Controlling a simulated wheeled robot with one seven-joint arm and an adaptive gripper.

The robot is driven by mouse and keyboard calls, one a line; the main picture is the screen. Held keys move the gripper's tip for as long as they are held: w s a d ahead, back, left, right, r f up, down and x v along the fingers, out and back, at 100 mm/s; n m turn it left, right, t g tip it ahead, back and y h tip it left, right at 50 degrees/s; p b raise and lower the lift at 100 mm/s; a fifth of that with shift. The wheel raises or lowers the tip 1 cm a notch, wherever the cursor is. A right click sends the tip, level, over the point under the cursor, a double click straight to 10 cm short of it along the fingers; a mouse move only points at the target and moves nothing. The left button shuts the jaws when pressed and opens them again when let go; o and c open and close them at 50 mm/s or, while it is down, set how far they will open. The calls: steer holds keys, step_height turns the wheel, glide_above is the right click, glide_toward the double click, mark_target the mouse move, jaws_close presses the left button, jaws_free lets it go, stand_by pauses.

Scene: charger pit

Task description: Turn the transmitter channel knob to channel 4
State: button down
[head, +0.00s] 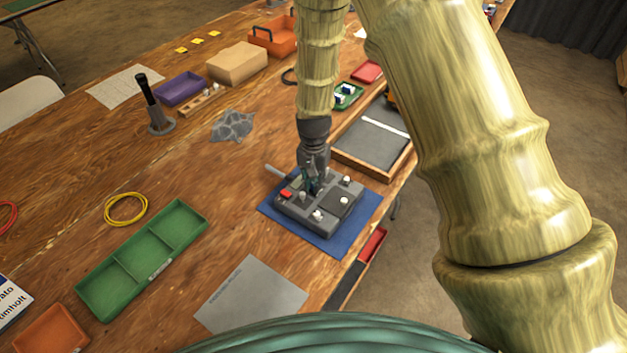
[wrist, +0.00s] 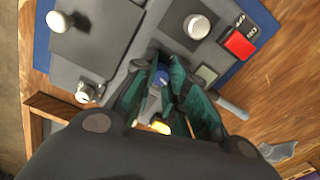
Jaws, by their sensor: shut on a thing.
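The transmitter (head: 327,206) is a dark grey box with sticks, round knobs and a red switch, lying on a blue mat (head: 348,238). In the wrist view its grey top (wrist: 90,45) fills the upper left. My gripper (head: 312,184) points down at the transmitter's far side. In the wrist view its teal fingers (wrist: 165,88) are closed around a small blue knob (wrist: 160,77), which appears to be the channel knob. The fingers hide most of that knob, and I cannot read its channel setting. A silver knob (wrist: 197,27) and the red switch (wrist: 239,43) are close by.
A grey-lined wooden tray (head: 372,140) stands just behind the mat. A grey sheet (head: 250,293) and a green divided tray (head: 142,262) lie to the left. A dark upright post on a round base (head: 160,122) stands farther back. The table's edge is close on the right.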

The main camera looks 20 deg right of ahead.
steer(key=c, duration=1.4)
jaws_free()
steer(key=shift+o, duration=0.2)
steer(key=shift+r, duration=0.1)
step_height(320, 180, up, 12)
